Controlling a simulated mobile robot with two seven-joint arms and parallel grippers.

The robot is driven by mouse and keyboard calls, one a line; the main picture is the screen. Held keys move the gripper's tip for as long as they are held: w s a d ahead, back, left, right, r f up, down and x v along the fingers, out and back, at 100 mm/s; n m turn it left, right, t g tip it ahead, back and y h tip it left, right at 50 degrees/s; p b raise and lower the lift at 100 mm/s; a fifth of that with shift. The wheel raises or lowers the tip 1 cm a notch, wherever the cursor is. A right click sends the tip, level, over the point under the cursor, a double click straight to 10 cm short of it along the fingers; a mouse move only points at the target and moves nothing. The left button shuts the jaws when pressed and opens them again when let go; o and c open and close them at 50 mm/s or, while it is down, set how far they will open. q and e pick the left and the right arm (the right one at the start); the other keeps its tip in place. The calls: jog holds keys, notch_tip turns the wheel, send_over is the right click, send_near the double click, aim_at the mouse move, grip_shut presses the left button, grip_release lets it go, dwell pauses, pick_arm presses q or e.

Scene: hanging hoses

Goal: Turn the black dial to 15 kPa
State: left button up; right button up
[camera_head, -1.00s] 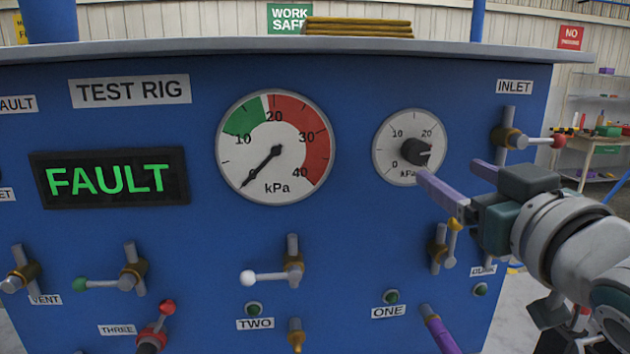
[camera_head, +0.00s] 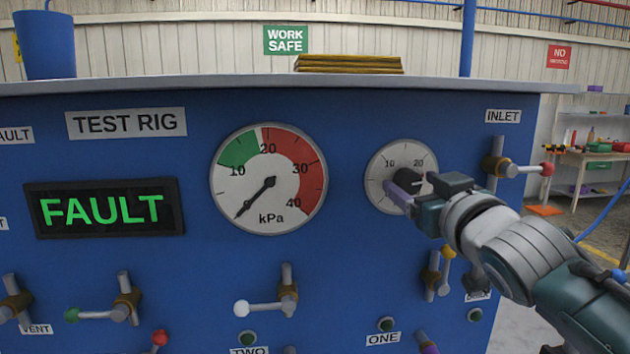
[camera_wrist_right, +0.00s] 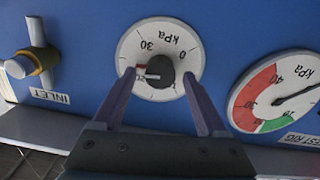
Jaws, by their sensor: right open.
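The black dial (camera_head: 408,180) is a knob at the middle of a small white kPa scale (camera_head: 381,165) on the blue panel. In the right wrist view the dial (camera_wrist_right: 161,71) shows a red and white pointer mark; its exact reading cannot be told. My right gripper (camera_head: 414,188) is at the scale and hides part of it and of the dial. In the wrist view the purple fingers of the gripper (camera_wrist_right: 167,100) are apart, one on each side of the dial, with gaps between. My left gripper is not in view.
The large gauge (camera_head: 268,180) has its needle at the low end. The display (camera_head: 103,208) reads FAULT in green. A valve (camera_head: 507,169) with a red-tipped handle is right of the dial, and a yellow-tipped valve (camera_head: 436,272) sits below it.

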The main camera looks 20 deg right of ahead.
grip_shut()
dwell(0.4)
jog(key=shift+n, duration=0.3)
jog(key=n, duration=0.7)
jog(key=shift+a, duration=0.1)
jog(key=n, duration=0.4)
jog(key=shift+n, duration=0.4)
jog(key=shift+f+n, duration=0.1)
jog(key=shift+n, duration=1.4)
